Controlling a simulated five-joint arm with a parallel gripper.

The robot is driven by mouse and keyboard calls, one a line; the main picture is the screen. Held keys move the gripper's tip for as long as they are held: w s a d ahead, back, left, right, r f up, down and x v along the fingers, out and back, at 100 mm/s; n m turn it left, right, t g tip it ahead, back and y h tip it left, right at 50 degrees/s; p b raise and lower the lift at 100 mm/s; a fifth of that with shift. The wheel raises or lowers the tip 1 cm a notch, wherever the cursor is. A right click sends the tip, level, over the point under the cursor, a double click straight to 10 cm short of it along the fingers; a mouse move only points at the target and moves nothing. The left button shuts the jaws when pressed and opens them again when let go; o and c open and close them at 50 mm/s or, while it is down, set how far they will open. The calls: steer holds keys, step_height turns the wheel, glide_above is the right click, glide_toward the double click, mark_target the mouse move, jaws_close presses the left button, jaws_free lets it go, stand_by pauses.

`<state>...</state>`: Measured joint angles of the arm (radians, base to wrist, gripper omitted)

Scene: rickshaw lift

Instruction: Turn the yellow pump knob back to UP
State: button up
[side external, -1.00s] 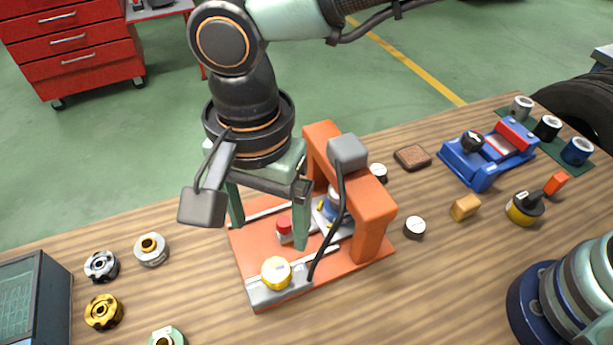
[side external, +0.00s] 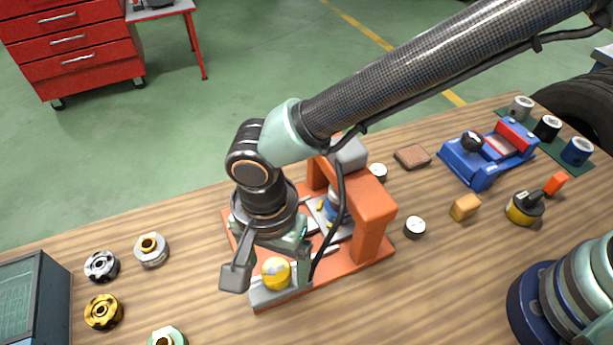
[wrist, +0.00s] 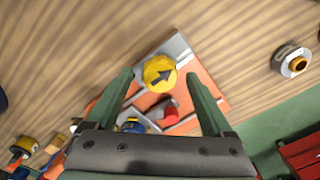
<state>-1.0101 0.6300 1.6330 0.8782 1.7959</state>
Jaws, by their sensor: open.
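The yellow pump knob (side external: 276,272) sits on a grey block at the front corner of the orange lift base (side external: 262,297). In the wrist view the knob (wrist: 160,73) shows a dark arrow pointing right and slightly up in the picture. My gripper (wrist: 167,75) is open, with its two green fingers apart and the knob between and beyond their tips in that view. In the side view my gripper (side external: 287,268) is low over the base, close behind the knob; contact cannot be told. A red button (wrist: 170,116) lies nearer the gripper, hidden in the side view.
An orange upright frame (side external: 372,215) with a grey top block and a black hose stands right of my gripper. Several round metal parts (side external: 103,267) lie to the left. A blue lift model (side external: 488,155) and a wooden block (side external: 465,207) are to the right.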

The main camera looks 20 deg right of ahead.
jaws_close()
